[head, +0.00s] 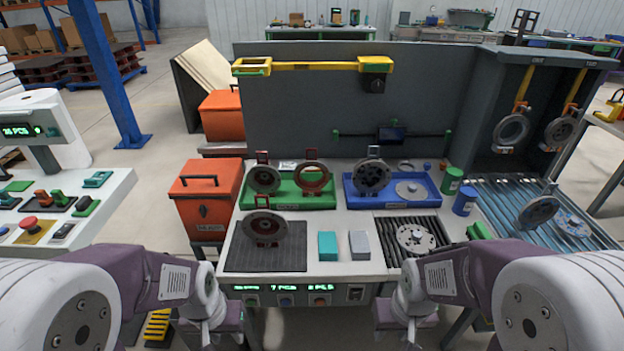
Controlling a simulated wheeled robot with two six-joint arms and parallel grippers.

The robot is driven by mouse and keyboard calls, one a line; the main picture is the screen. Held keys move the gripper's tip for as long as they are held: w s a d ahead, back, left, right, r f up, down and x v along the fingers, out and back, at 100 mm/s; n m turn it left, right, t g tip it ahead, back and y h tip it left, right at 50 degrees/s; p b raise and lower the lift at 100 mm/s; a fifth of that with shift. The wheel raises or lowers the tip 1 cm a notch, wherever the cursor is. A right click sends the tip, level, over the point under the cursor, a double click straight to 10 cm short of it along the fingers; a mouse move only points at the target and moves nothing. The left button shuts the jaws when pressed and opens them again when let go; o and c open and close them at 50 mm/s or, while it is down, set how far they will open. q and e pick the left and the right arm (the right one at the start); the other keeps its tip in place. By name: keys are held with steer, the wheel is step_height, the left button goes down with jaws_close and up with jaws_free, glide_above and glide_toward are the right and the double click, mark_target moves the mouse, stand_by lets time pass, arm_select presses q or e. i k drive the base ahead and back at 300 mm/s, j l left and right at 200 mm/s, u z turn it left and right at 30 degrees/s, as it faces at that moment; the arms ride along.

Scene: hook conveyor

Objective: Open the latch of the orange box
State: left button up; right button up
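An orange box (208,217) stands at the left side of the workbench, with a dark handle on its closed-looking lid. Its front carries a dark diamond-shaped mark and small lettering; I cannot make out a latch clearly. A second orange box (222,118) with a dark handle stands behind it. My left gripper (212,330) is at the bottom edge, below and in front of the nearer box, apart from it. My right gripper (405,330) is at the bottom edge, in front of the bench. The fingers of both are too hidden to tell open from shut.
The workbench (330,262) holds a green tray (290,201), a blue tray (424,198), metal flanged parts, teal and grey blocks and cans. A white control console (105,190) stands left. A roller conveyor (500,210) with hooks above is right. Floor shows between console and box.

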mark_target(204, 209)
steer(key=i+j, duration=0.1)
steer(key=j, duration=0.35)
steer(key=i+j, duration=0.1)
steer(key=j, duration=0.35)
steer(key=i+j, duration=0.1)
steer(key=j, duration=0.35)
steer(key=i+j, duration=0.1)
steer(key=j, duration=0.35)
steer(key=i+j, duration=0.1)
steer(key=j, duration=0.35)
